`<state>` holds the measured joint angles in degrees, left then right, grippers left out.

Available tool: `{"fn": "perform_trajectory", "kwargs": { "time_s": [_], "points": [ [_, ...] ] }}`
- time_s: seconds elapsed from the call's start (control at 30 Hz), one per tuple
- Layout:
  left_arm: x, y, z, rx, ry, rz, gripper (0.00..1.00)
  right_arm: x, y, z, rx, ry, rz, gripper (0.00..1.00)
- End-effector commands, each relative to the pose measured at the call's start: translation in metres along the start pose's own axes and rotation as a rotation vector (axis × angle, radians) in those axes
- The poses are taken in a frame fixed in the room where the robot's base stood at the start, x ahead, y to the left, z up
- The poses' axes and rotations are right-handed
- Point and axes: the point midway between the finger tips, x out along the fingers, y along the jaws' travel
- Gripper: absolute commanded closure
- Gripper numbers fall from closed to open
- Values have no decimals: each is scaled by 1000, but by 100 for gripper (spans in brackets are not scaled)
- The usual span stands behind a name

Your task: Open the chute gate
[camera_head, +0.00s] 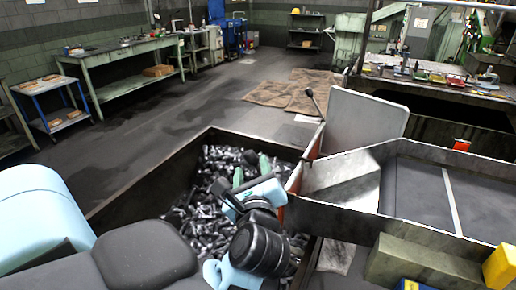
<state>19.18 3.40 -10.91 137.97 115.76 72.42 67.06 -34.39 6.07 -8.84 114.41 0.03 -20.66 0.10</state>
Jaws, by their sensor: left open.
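The chute (340,180) is a grey metal trough at the right, its lower end beside the bolt bin. A flat grey plate (365,120) stands raised at the chute's far side; I cannot tell for sure whether it is the gate. A lever with a black grip (314,102) rises at the plate's left edge. My left gripper (251,171), with two green fingertips, is over the bin, left of the chute's end and below the lever. Its fingertips are apart, with nothing seen between them. My right gripper is not in view.
The dark-walled bin (150,182) below my left gripper is full of dark bolts (215,165). A yellow block (500,265) sits at the chute's near right edge. A workbench (440,85) stands behind the chute. The floor left of the bin is clear.

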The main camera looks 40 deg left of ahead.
Motion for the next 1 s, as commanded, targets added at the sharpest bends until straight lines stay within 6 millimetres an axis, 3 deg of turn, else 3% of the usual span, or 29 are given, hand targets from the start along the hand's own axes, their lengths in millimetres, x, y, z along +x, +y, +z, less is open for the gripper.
{"fn": "perform_trajectory", "kwargs": {
  "time_s": [0.23,0.7,1.0],
  "points": [
    [9,-1,1,4,-3,-2,54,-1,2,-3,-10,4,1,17],
    [71,-1,2,5,-4,-2,54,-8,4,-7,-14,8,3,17],
    [78,0,0,5,-2,-1,54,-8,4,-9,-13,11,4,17]
  ]
}}
